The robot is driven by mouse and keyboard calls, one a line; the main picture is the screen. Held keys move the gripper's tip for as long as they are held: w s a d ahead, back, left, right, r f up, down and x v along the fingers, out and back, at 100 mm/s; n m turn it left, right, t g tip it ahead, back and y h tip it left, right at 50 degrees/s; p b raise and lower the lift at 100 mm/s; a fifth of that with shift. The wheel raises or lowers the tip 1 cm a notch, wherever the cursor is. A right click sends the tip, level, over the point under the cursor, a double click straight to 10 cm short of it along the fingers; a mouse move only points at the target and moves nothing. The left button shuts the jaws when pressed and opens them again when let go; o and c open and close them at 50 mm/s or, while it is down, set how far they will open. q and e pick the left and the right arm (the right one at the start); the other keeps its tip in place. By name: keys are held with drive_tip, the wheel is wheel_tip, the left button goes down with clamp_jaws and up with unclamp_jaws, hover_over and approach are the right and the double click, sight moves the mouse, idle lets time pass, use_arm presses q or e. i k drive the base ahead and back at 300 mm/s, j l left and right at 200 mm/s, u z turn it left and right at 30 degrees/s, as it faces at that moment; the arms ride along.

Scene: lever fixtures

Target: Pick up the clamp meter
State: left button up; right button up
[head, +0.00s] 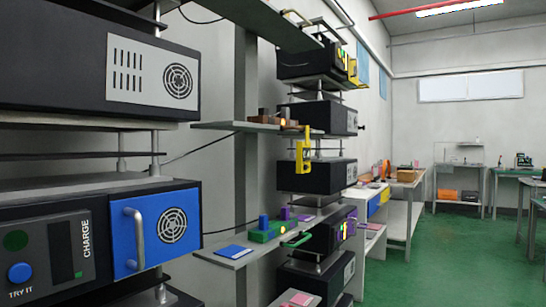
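I cannot make out a clamp meter for certain in the head view. A yellow bracket-like object (303,158) shows at the front of the rack, just below the end of the middle shelf. Whether it is the clamp meter or a fixture, I cannot tell. Neither of my grippers is in view.
Close on the left stand black units, one with a blue panel and grey handle (134,239). Benches (406,205) stand farther back. The green floor (450,260) is clear at right.

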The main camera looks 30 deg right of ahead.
sight(303, 148)
drive_tip(key=l+u, duration=0.45)
drive_tip(key=l, duration=0.7)
drive_tip(key=l+u, duration=0.1)
drive_tip(key=l, duration=1.05)
drive_tip(key=k+l+u, duration=0.15)
drive_tip(key=l, duration=1)
drive_tip(key=i, duration=0.05)
